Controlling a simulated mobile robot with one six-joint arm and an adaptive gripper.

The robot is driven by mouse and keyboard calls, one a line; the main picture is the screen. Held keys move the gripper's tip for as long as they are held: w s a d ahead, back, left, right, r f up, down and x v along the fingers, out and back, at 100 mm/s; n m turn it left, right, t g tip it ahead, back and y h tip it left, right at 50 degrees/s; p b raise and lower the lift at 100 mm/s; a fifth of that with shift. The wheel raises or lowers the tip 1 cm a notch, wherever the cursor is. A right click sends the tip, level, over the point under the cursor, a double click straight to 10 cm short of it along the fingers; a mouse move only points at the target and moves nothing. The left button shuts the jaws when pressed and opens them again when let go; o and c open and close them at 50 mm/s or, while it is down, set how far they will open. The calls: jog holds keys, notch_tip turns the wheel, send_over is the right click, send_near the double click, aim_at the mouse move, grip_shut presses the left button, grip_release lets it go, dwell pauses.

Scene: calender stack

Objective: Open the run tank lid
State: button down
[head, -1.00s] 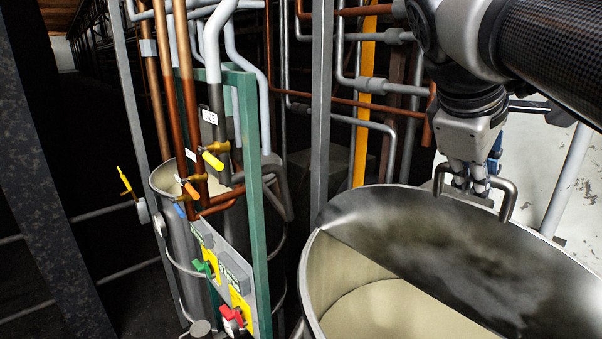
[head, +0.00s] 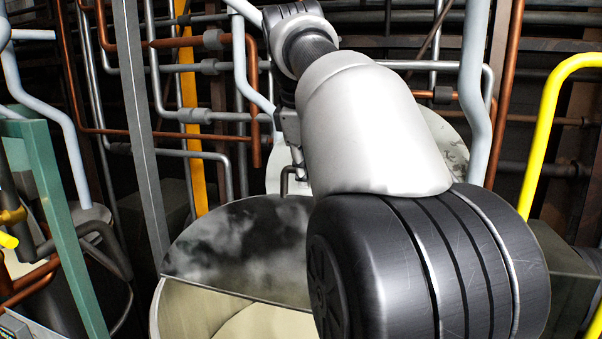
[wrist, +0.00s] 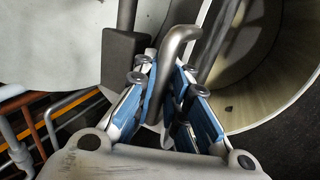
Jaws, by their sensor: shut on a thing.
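The run tank (head: 195,305) is a round metal vessel, low in the middle of the head view, with a cream inside. A bent grey bar handle (head: 286,182) stands at the tank's back rim. In the wrist view the handle (wrist: 178,48) runs between the blue-padded fingers of my gripper (wrist: 168,88), which is shut on it. The tank's open inside (wrist: 265,65) shows to the right. My arm hides the tank's right side in the head view.
A pale, stained round surface (head: 445,135) stands behind my arm. A grey post (head: 143,130) and green frame (head: 55,200) stand left of the tank. Pipes crowd the back. A yellow rail (head: 545,120) is at right.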

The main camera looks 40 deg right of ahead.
jog(key=shift+w+d+r, duration=0.1)
jog(key=shift+r, duration=0.2)
jog(key=c, duration=2.1)
grip_release()
jog(key=o, duration=0.5)
jog(key=shift+d+f, duration=0.15)
jog(key=v, duration=0.7)
jog(key=shift+a, duration=0.2)
